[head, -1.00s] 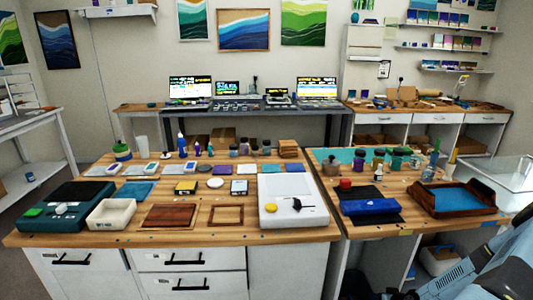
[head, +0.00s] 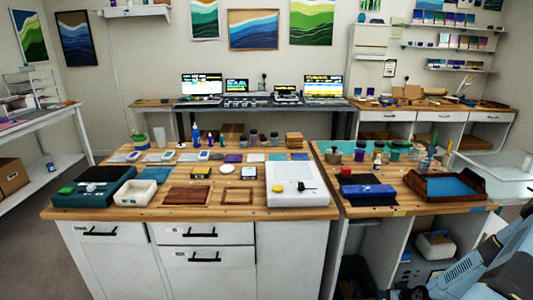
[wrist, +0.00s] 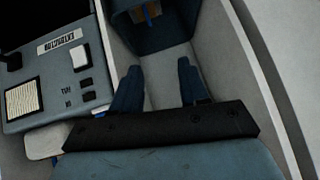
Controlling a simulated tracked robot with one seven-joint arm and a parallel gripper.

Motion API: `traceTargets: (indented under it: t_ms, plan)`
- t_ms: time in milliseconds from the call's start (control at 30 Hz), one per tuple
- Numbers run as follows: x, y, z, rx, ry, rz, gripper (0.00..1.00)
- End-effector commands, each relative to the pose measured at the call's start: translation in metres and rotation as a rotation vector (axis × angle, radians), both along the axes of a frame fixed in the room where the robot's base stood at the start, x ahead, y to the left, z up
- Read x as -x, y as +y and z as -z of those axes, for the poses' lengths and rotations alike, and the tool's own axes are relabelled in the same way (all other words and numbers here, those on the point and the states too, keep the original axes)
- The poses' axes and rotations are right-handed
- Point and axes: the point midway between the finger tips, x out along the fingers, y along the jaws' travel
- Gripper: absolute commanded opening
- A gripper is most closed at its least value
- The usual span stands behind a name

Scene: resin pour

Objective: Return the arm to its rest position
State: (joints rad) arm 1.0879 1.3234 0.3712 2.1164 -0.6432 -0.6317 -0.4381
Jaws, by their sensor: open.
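My gripper (wrist: 159,90) shows in the wrist view with its two dark blue fingers apart and nothing between them. It points down over a pale grey surface. A grey-blue panel (wrist: 82,88) with buttons and a small label lies left of the fingers. In the head view, part of my blue-grey arm (head: 480,265) shows at the lower right corner, in front of the right bench. The gripper itself cannot be made out in the head view.
The main workbench (head: 230,213) holds a white device (head: 295,195), trays and bottles. The right bench (head: 400,208) holds a brown-framed tray (head: 420,194) with blue inside. A white basin (head: 500,165) stands at the far right. Grey floor shows at the left.

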Motion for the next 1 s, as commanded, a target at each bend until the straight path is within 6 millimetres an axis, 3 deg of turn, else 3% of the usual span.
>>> traceTargets:
  t_ms: [367,667,1000]
  plan:
    - [-0.014,-0.013,-0.047,0.071,0.077,-0.057,0.44]
    - [-0.031,-0.020,-0.122,0.167,0.174,-0.102,0.44]
    - [-0.044,-0.011,-0.216,0.269,0.262,-0.116,0.44]
